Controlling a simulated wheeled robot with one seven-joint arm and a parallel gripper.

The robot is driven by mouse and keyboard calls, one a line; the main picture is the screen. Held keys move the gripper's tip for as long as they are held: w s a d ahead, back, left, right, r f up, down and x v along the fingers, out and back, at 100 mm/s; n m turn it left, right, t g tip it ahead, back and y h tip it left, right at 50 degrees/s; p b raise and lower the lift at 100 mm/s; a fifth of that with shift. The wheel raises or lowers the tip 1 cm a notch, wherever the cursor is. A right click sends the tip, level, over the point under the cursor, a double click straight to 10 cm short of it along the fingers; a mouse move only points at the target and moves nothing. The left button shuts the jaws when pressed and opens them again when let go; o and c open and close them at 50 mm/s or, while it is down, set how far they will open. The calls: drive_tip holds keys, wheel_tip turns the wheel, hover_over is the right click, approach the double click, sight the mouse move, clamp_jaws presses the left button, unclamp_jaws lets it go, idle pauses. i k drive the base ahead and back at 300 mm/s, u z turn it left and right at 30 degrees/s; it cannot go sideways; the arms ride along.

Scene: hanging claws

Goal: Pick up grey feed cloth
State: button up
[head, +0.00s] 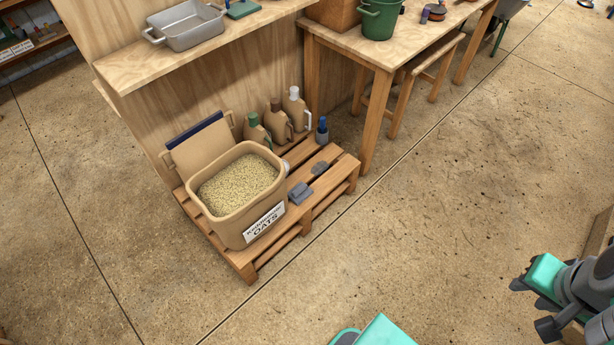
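The grey feed cloth (300,193) appears as a small folded dark grey piece on the wooden pallet (250,268), just right of the oats bin. Nothing covers it from this view. A second dark grey item (320,168) lies farther back on the pallet; what it is cannot be made out. My arm, teal and grey with dark parts, shows at the lower right edge, and my gripper (534,307) seems to be at its left end. It is far from the cloth, over the floor.
A tan bin (228,226) of oats stands on the pallet, close to the cloth. Several jugs (275,123) and a small blue bottle (322,131) stand behind. A shelf (190,62) overhangs the back, and a wooden table (348,45) stands behind right. The floor in front is clear.

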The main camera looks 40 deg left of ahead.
sight(301, 191)
drive_tip(key=u, duration=0.4)
drive_tip(key=i, duration=1.05)
drive_tip(key=u, duration=1.7)
drive_tip(key=i, duration=0.95)
drive_tip(key=u, duration=0.9)
